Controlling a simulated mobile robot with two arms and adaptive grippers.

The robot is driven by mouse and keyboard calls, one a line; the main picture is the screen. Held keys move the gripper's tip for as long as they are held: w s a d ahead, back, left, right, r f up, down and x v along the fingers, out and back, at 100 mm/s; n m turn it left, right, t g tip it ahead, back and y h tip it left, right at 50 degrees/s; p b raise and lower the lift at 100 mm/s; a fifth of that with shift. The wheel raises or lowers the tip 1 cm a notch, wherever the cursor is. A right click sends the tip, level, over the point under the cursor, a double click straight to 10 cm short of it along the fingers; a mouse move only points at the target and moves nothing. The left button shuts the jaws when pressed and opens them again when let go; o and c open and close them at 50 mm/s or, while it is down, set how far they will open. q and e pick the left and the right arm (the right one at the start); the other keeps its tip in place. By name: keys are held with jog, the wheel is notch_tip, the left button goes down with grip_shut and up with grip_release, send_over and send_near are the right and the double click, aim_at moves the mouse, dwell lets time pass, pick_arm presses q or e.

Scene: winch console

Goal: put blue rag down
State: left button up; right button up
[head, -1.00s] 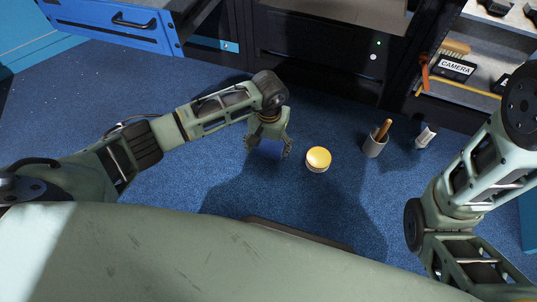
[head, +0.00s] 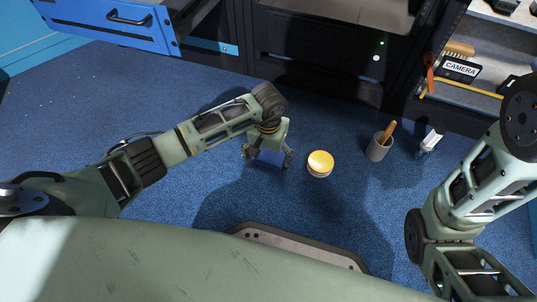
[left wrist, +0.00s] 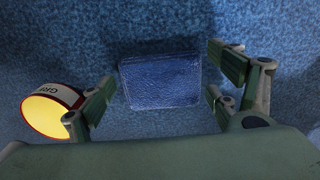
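The blue rag (left wrist: 160,82) is a flat, folded rectangle lying on the blue carpet in the left wrist view. In the head view the rag (head: 269,158) shows between the fingers of my left gripper (head: 266,160). In the left wrist view the left gripper (left wrist: 165,95) is open, with its fingers spread on either side of the rag and a gap visible at both sides. My right arm stands at the right of the head view, and its gripper is out of the picture.
A round tin with a yellow lid (head: 320,162) stands just right of my left gripper; it also shows in the left wrist view (left wrist: 47,114). A grey cup with a wooden handle (head: 378,148) and a small white bottle (head: 430,140) stand farther right. A blue drawer (head: 115,17) hangs open upper left.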

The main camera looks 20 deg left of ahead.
aim_at(268, 158)
pick_arm(q)
jog(key=shift+o, duration=0.4)
jog(key=shift+r, duration=0.1)
jog(key=shift+r+p, duration=0.3)
jog(key=shift+p, duration=0.05)
notch_tip(268, 158, up, 12)
jog(key=p, duration=0.8)
jog(key=shift+f, duration=0.2)
